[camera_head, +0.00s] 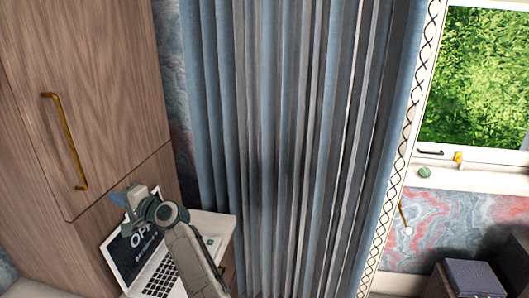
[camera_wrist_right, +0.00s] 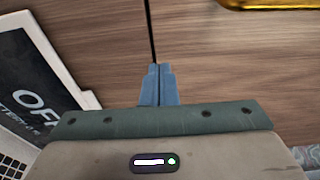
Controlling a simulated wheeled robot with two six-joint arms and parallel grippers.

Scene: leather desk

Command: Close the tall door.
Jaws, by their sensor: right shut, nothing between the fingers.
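The tall door is a brown wood-grain panel (camera_head: 105,90) of a cabinet at the left of the head view. It carries a long brass handle (camera_head: 65,140), whose end also shows at the top right of the wrist view (camera_wrist_right: 270,4). The door's lower edge shows as a thin seam above a lower wood panel. I cannot tell whether the door stands slightly ajar. My right gripper (camera_head: 122,195) is shut and empty in front of the wood, below and right of the handle. In the wrist view its blue fingertips (camera_wrist_right: 158,68) meet just below a narrow dark seam. My left gripper is out of view.
An open laptop (camera_head: 160,272) stands on a white surface (camera_head: 215,228) behind and beside my right arm. Blue-grey curtains (camera_head: 290,130) hang to the right of the cabinet. A window ledge (camera_head: 475,178) and dark boxes (camera_head: 472,278) are at the far right.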

